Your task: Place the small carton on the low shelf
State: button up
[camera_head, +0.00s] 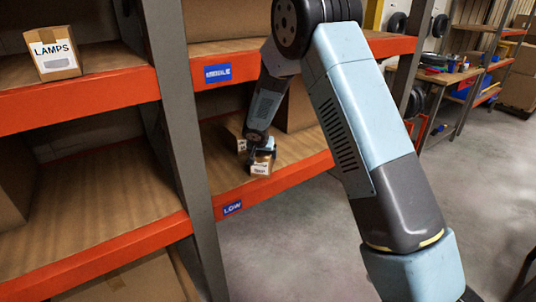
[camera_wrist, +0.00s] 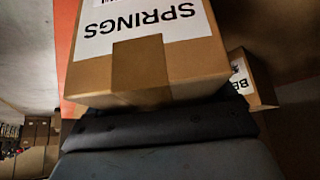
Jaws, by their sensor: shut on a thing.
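The small carton (camera_head: 261,168) is brown with a white label; in the wrist view the carton (camera_wrist: 95,75) fills the top centre and its label reads SPRINGS, upside down. My gripper (camera_head: 263,150) is shut on it from above and behind; its dark jaw also shows in the wrist view (camera_wrist: 160,125). The low shelf (camera_head: 290,172) is a wooden board with an orange front edge and a blue LOW sign (camera_head: 232,208). The carton is over its board, close to the front edge. I cannot tell whether it touches the board.
Another carton (camera_head: 235,130) stands on the low shelf just behind and left of my gripper; in the wrist view this carton (camera_wrist: 252,80) shows a partly hidden label. A grey upright (camera_head: 185,130) is to the left. The MIDDLE shelf edge (camera_head: 260,66) is above. Board to the right looks clear.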

jog(key=o, duration=1.2)
jog(key=shift+o, duration=0.2)
